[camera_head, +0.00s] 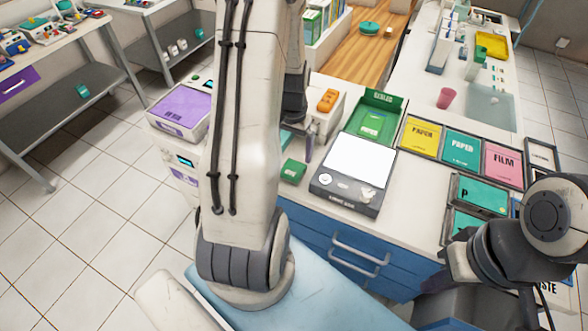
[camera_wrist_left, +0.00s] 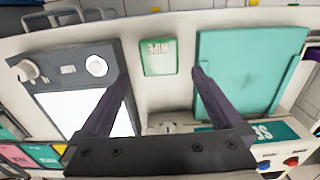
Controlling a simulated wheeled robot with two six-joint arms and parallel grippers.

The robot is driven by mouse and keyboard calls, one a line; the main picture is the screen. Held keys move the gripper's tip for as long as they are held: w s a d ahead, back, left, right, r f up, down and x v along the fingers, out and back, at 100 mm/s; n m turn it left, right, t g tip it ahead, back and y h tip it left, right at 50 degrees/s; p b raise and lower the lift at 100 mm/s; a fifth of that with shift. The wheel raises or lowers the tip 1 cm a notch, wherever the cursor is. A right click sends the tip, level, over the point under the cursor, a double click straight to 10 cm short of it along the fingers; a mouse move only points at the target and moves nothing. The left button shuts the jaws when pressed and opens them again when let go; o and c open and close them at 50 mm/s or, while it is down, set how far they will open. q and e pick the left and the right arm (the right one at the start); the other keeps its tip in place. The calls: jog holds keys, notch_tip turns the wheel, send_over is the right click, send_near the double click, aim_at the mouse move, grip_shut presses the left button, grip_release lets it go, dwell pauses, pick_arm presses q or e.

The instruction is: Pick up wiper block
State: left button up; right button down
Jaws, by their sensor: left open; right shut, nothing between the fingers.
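The wiper block is a small green block with a white "WIPE" label. It lies on the white counter in the left wrist view (camera_wrist_left: 159,57) and in the head view (camera_head: 293,171). My left gripper (camera_wrist_left: 160,75) is open and empty, with its two dark fingers on either side of the block's near end as seen from the wrist; contact is not visible. In the head view my left arm hides most of that gripper. My right gripper (camera_head: 428,285) is a small dark shape at the lower right, shut and empty, away from the block.
A light box (camera_head: 357,160) with knobs stands right of the block. A teal panel (camera_wrist_left: 245,72) lies on its other side. An orange object (camera_head: 327,100), a green tray (camera_head: 375,122) and paper packs (camera_head: 419,137) are further along the counter. Blue drawers with handles (camera_head: 355,262) are below.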

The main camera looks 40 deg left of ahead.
aim_at(293, 168)
pick_arm(q)
notch_tip(293, 168, down, 3)
jog(key=shift+r, duration=0.1)
notch_tip(293, 168, down, 4)
jog(key=shift+r+p, duration=0.1)
jog(key=shift+p, duration=0.75)
jog(key=shift+f, duration=0.7)
jog(key=c, duration=1.4)
jog(key=shift+r, duration=0.1)
jog(key=shift+r, duration=0.55)
notch_tip(293, 168, up, 3)
jog(key=shift+w+b, duration=0.1)
jog(key=shift+b, duration=0.55)
jog(key=s+d+r+b, duration=0.1)
jog(key=s+d+r, duration=0.1)
jog(key=d, duration=0.3)
jog(key=s+d+r, duration=0.1)
jog(key=d+r, duration=0.3)
jog(key=d, duration=0.2)
jog(key=shift+s+d+r+b, duration=0.15)
jog(key=shift+s+r+b, duration=0.2)
